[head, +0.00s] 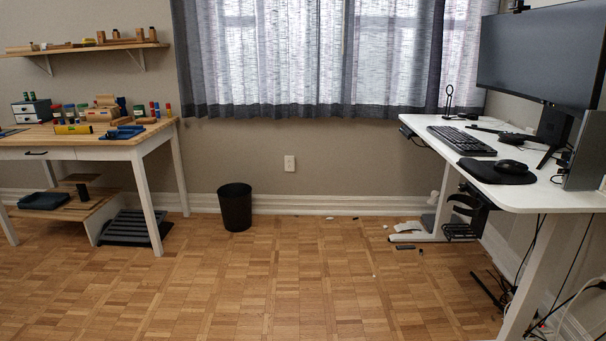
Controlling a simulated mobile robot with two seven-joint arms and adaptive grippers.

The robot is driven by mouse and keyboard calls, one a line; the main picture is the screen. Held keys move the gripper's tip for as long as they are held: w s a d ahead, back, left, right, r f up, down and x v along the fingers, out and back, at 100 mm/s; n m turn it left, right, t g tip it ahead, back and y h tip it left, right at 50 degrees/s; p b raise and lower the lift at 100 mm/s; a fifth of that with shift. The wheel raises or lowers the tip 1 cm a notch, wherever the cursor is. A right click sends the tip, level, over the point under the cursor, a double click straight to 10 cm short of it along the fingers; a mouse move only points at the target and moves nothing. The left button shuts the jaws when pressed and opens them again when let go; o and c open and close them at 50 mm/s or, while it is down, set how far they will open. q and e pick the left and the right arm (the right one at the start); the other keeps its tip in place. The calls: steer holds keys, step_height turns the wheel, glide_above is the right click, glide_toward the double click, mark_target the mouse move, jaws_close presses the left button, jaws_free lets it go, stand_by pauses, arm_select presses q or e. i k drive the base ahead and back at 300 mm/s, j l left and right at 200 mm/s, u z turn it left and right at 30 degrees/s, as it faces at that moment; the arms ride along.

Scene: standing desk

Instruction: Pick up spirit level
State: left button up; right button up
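A yellow bar (73,129) lies near the front edge of the wooden workbench (25,137) at the left. It looks like the spirit level, but it is too small to make out a vial. Neither of my grippers is in the head view.
Blue tools (122,132), small bottles and wooden blocks crowd the bench. A white standing desk (535,190) with a keyboard (461,140) and monitor stands at the right. A black bin (235,207) stands by the wall. The middle floor (290,280) is clear; small debris and cables lie near the desk.

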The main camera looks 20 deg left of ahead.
mark_target(59, 130)
steer(key=i+j+u, duration=0.15)
steer(key=i+u, duration=0.6)
steer(key=i+l+u, duration=0.1)
steer(key=i+u, duration=0.3)
steer(key=i, duration=0.15)
steer(key=i+j+u, duration=0.25)
steer(key=i+u, duration=0.15)
steer(key=i, duration=0.25)
steer(key=i+u, duration=0.45)
steer(key=i, duration=0.2)
steer(key=i+j, duration=0.15)
steer(key=i, duration=0.25)
steer(key=i+z, duration=0.4)
steer(key=i+j+z, duration=0.2)
steer(key=i+z, duration=0.2)
steer(key=i, duration=0.1)
